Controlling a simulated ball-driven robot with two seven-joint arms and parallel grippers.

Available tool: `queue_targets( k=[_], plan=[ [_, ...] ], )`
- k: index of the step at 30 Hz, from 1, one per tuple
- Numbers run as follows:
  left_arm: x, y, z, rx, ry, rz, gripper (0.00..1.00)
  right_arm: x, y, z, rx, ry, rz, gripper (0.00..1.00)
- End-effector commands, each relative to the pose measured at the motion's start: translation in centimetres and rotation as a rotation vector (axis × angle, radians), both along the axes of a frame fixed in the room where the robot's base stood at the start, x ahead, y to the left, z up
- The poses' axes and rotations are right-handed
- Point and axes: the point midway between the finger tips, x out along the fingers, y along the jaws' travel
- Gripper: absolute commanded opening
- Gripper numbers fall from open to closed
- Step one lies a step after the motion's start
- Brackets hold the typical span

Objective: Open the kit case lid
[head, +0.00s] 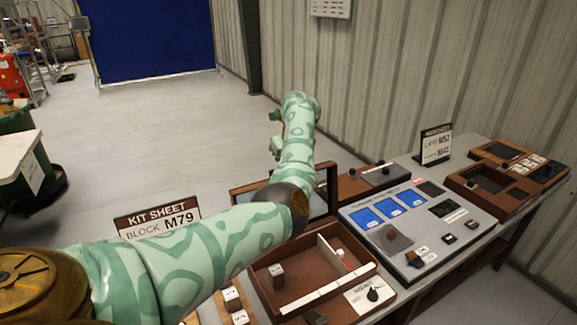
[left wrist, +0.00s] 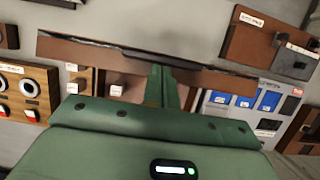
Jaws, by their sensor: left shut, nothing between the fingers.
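The kit case (head: 290,248) is a brown tray on the bench, and its inside is exposed. Its lid, a brown frame (head: 332,190) with a dark panel, stands raised at the case's far side, partly hidden by my left arm. In the left wrist view the lid (left wrist: 100,50) shows nearly edge-on as a long brown bar with a dark edge. My left gripper (left wrist: 163,88) is shut and empty, its fingers overlapping the middle of that bar; I cannot tell whether they touch it. The fingers are hard to make out in the head view. My right gripper is not in view.
A grey panel with blue screens (head: 391,207) sits right of the case. Brown boxes (head: 490,185) and a small sign (head: 436,146) stand farther right. A kit sheet sign (head: 157,221) reads M79. The corrugated wall is behind the bench; open floor lies to the left.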

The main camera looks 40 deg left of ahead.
Motion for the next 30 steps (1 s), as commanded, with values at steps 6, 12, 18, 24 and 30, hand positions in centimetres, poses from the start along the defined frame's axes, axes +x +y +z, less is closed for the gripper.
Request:
queue_targets(
  k=[6,12,18,24,30],
  plan=[
    [0.0,0.0,0.0,0.0,0.0,0.0,0.0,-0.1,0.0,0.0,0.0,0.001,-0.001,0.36],
    [0.0,0.0,0.1,0.0,0.0,0.0,0.0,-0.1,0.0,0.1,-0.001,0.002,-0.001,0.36],
    [-0.1,-0.2,2.1,0.0,-0.002,0.002,0.0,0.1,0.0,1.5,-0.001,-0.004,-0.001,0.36],
    [-0.3,-0.7,6.4,0.0,-0.003,0.001,0.0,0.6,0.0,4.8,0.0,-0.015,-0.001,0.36],
    [-0.4,-1.1,9.9,0.001,-0.001,0.003,0.0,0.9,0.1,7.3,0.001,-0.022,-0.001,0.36]
  ],
)
